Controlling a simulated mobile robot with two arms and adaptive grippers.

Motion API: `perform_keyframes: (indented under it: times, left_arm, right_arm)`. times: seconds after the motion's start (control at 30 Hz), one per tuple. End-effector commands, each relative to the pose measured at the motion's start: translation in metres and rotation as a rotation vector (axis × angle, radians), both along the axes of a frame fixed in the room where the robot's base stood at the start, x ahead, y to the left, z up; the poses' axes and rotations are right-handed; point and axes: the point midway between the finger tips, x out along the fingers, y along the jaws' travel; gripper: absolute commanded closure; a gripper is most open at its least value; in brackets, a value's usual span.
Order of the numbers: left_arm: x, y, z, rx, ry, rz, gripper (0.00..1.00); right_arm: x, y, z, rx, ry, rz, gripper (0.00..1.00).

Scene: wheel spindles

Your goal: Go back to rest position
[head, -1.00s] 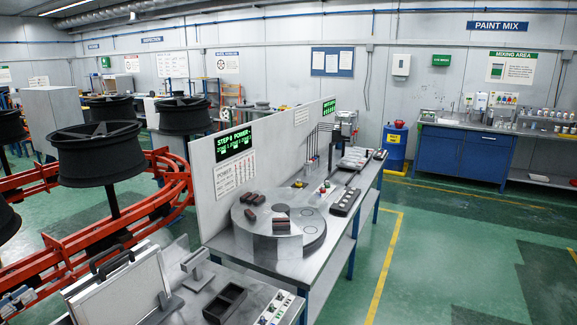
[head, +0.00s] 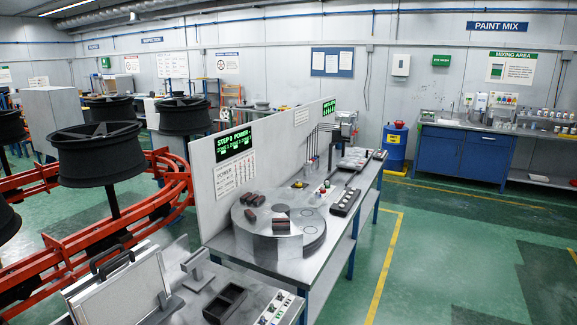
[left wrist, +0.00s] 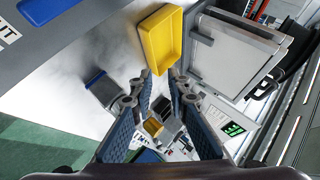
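My left gripper (left wrist: 161,82) shows in the left wrist view, its two blue-padded fingers apart with a gap between them. It is open and I see nothing held in it. Beyond the fingers are a yellow tray (left wrist: 158,42), a small dark box and a small yellow item. Neither gripper shows in the head view. My right gripper is in no view.
A bench with a round grey turntable (head: 258,238) stands ahead. Green floor is clear at right.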

Motion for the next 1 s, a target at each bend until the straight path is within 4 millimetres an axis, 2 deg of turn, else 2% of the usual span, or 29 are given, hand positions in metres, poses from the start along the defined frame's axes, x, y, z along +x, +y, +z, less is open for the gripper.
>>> perform_keyframes:
  times: [0.03,0.2,0.4,0.63,0.7,0.87,1.0]
  left_arm:
    - [-0.019,-0.025,-0.007,-0.104,0.048,0.061,0.84]
    - [-0.072,-0.082,-0.019,-0.343,0.193,0.227,0.84]
    - [-0.119,-0.130,-0.017,-0.516,0.326,0.356,0.84]
    - [-0.166,-0.174,-0.006,-0.656,0.461,0.474,0.84]
    - [-0.163,-0.172,-0.033,-0.649,0.471,0.480,0.84]
    - [-0.156,-0.173,-0.080,-0.643,0.482,0.481,0.84]
    - [-0.152,-0.174,-0.130,-0.638,0.496,0.483,0.84]
  right_arm:
    - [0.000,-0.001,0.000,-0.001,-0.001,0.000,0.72]
    - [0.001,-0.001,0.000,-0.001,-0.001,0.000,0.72]
    - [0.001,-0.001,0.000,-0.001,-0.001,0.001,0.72]
    - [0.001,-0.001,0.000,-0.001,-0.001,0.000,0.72]
    - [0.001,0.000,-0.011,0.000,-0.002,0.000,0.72]
    - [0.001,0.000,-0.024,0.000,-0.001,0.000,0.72]
    - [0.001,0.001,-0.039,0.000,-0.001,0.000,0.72]
